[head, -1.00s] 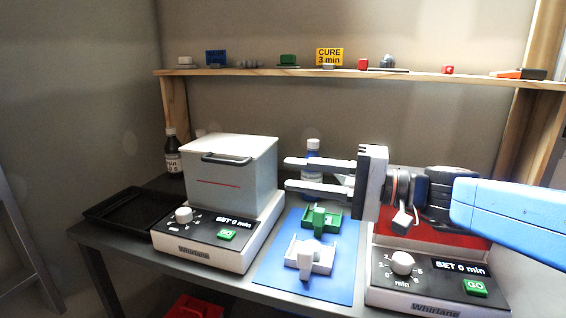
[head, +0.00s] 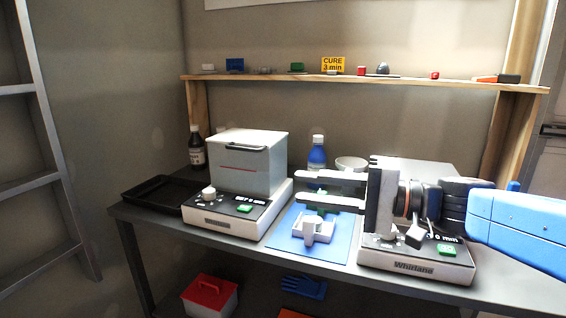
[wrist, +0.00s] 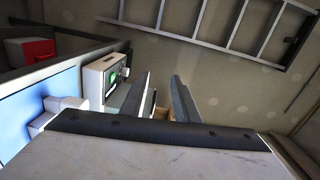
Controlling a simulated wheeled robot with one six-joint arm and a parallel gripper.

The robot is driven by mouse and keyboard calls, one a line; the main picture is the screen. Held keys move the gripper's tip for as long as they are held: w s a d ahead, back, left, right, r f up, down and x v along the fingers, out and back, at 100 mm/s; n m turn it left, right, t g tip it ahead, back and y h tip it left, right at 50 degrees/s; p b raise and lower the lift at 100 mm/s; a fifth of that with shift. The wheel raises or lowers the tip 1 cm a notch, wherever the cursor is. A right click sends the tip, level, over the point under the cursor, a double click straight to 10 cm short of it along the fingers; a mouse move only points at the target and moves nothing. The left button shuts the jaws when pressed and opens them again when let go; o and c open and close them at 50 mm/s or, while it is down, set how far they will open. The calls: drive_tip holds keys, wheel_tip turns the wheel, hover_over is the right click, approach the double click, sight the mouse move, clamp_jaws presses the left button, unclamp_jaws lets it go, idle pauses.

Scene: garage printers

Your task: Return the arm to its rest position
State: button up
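My gripper (head: 331,190) is open, with its two fingers apart and nothing between them. It points left in the head view, in front of the right-hand machine and over the blue mat. In the wrist view the gripper (wrist: 160,95) also shows two separate fingers with an empty gap. My arm reaches in from the right side of the head view and hides part of the right-hand machine (head: 415,266).
The left machine (head: 222,226) has a closed grey cover. A white printed part (head: 313,230) lies on the blue mat (head: 330,254), with a green part mostly hidden behind my gripper. A black tray (head: 160,194), bottles, a white bowl (head: 352,163) and a shelf (head: 290,77) surround the bench.

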drive_tip(key=s+d+f+n+g+h, duration=0.1)
drive_tip(key=s+d+f+h, duration=0.25)
drive_tip(key=f, duration=0.45)
drive_tip(key=s+d+f+n+g+h, duration=0.1)
drive_tip(key=s+d+f+h, duration=0.25)
drive_tip(key=f, duration=0.55)
drive_tip(key=s+d+f+h, duration=0.1)
drive_tip(key=d+f+h, duration=0.1)
drive_tip(key=d, duration=0.3)
drive_tip(key=s+d+f+h, duration=0.2)
drive_tip(key=d+f+h, duration=0.1)
drive_tip(key=d, duration=0.3)
drive_tip(key=s+d+f+n+h, duration=0.1)
drive_tip(key=d+f+h, duration=0.1)
drive_tip(key=d+h, duration=0.2)
drive_tip(key=shift+s+d+f+t+h, duration=0.15)
drive_tip(key=shift+d+f+t+h, duration=0.2)
drive_tip(key=shift+d, duration=0.4)
drive_tip(key=shift+d+r, duration=0.1)
